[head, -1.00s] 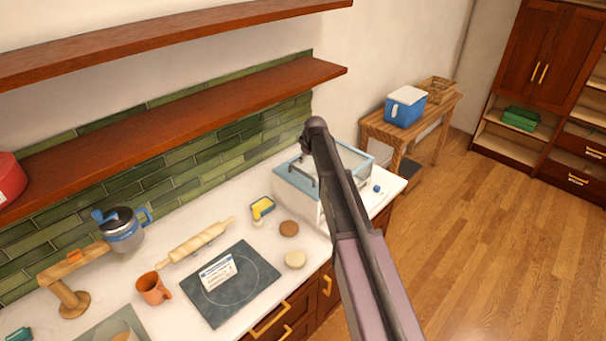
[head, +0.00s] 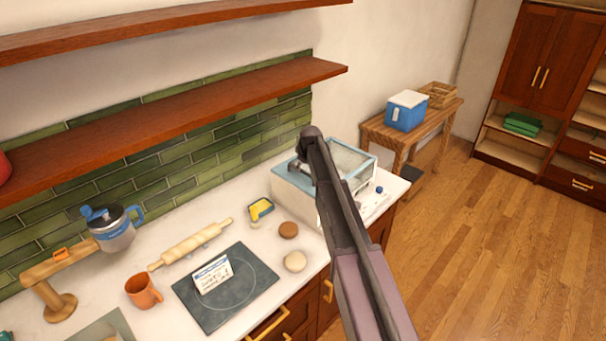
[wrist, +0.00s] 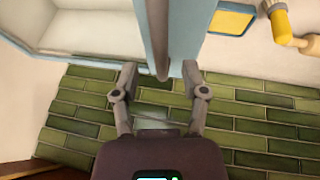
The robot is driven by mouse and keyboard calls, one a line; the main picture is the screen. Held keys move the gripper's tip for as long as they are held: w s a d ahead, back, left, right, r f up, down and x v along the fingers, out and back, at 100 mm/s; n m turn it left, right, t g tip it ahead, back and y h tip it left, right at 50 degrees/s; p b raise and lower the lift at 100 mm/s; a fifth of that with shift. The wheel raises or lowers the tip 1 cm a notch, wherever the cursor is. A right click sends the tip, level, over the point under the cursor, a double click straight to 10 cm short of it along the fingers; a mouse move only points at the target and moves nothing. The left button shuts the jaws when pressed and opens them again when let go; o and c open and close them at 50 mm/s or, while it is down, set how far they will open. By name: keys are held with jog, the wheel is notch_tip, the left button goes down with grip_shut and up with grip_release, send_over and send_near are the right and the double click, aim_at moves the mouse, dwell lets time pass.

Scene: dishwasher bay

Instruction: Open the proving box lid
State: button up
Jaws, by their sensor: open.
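The proving box (head: 296,190) is a pale box with a light-blue rim and a clear top pane, at the right end of the counter. Its lid (head: 352,158) looks down in the head view, partly hidden by my arm. In the wrist view, the white box interior or pane (wrist: 90,30) fills the upper left, bordered by a light-blue frame edge (wrist: 190,35). My gripper (wrist: 158,76) is open, with its fingers apart and a grey bar and the frame edge showing between the tips. I cannot tell whether they touch.
A yellow-topped item (head: 260,208), two round pieces, a rolling pin (head: 190,245), an orange mug (head: 143,291) and a card on a dark plate (head: 225,300) share the counter. A wooden shelf (head: 200,110) hangs above. A blue cooler (head: 406,112) stands on a side table.

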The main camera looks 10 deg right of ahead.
jog(key=shift+b+x, duration=0.85)
jog(key=shift+x, duration=0.45)
grip_shut()
jog(key=shift+d, duration=0.15)
jog(key=shift+s, duration=0.1)
